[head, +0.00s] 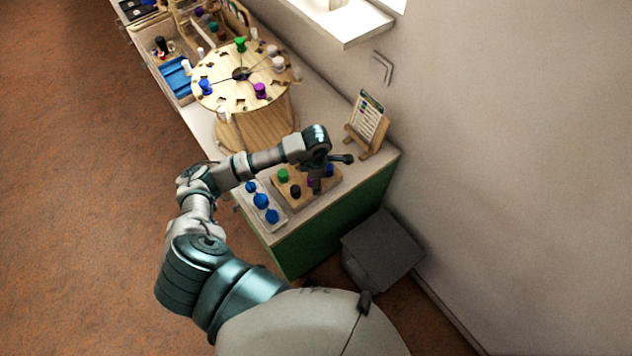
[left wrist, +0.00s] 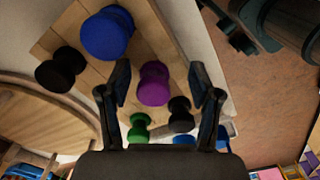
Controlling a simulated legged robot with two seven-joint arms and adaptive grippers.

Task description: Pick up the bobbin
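Several spool-shaped bobbins stand on a wooden board (head: 290,198) near the counter's front end. The purple bobbin (left wrist: 153,84) shows between the two spread fingers of my left gripper (left wrist: 160,82) in the left wrist view. The fingers look apart from it; I cannot tell the exact height gap. A blue bobbin (left wrist: 106,34), a black bobbin (left wrist: 60,70), a green bobbin (left wrist: 138,128) and another black bobbin (left wrist: 181,115) stand around it. In the head view my left gripper (head: 315,188) hangs over the board and partly hides the purple and blue bobbins. My right gripper is not in view.
A large round wooden drum (head: 255,128) carrying pegs stands farther along the counter. A grey box (head: 382,250) is on the floor.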

